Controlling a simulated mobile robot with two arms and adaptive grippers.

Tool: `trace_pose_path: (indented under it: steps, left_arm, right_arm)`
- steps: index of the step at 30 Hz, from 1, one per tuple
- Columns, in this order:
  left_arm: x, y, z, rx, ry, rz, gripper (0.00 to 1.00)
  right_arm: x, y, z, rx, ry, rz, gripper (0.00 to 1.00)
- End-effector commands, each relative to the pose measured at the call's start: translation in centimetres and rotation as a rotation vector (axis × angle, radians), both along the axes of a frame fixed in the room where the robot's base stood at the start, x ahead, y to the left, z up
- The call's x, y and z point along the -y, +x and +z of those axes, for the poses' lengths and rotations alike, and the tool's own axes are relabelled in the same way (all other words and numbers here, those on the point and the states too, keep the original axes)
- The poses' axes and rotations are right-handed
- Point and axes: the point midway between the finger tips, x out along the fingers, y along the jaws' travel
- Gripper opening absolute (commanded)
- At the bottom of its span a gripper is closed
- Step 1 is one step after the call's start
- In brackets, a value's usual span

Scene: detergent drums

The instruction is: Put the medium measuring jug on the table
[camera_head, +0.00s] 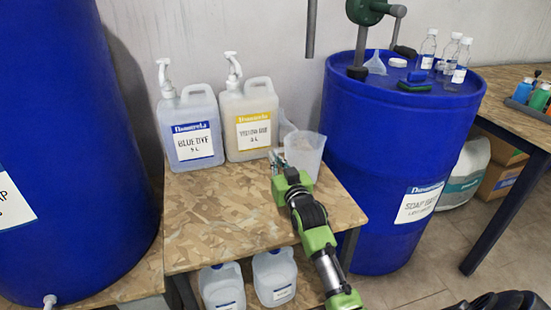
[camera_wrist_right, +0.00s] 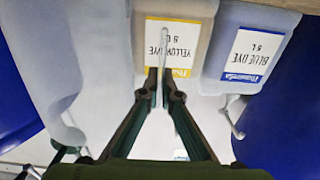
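A translucent measuring jug (camera_head: 306,150) is at the right edge of the wooden table (camera_head: 205,232), and part of a second clear vessel (camera_head: 285,127) shows behind it. Its size class is hard to tell. My right gripper (camera_head: 278,158) is at the jug's left side. In the right wrist view, which is upside down, the fingertips (camera_wrist_right: 161,78) are close together on a thin pale upright strip that looks like a jug handle. A large translucent jug body (camera_wrist_right: 60,60) fills the left of that view. My left gripper is not in view.
A blue dye bottle (camera_head: 190,128) and a yellow dye bottle (camera_head: 247,119) with pumps stand at the table's back. A blue drum (camera_head: 395,160) is at the right, a bigger drum (camera_head: 70,140) at the left. White jugs (camera_head: 274,275) stand below. The table's front left is clear.

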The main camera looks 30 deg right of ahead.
Motion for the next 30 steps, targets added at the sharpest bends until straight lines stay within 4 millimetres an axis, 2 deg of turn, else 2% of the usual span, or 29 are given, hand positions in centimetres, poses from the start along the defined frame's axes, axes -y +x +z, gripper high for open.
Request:
trace_pose_path:
  steps: [6, 8, 9, 18, 23, 24, 30]
  left_arm:
    - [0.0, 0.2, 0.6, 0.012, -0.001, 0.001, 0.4]
    - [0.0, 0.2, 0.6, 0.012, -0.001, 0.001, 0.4]
    - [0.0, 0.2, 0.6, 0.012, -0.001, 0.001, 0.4]
    - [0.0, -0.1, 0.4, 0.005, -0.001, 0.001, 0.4]
    - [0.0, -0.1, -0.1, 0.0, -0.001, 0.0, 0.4]
    - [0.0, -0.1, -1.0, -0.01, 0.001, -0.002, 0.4]
    - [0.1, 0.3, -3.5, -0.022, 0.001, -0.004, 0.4]
  right_arm:
    - [0.0, 0.0, -0.9, -0.009, 0.002, 0.0, 0.0]
    - [0.0, 0.0, -1.0, -0.012, 0.003, 0.001, 0.19]
    - [-0.1, 0.0, -1.1, -0.013, 0.003, 0.001, 0.21]
    - [-0.1, -0.1, -1.4, -0.02, 0.006, 0.001, 0.21]
    - [-0.1, -0.1, -0.2, -0.019, 0.006, 0.002, 0.21]
    - [-0.2, -0.5, -0.1, -0.021, 0.006, 0.002, 0.21]
    - [-1.1, -4.5, 0.2, -0.014, 0.004, 0.001, 0.21]
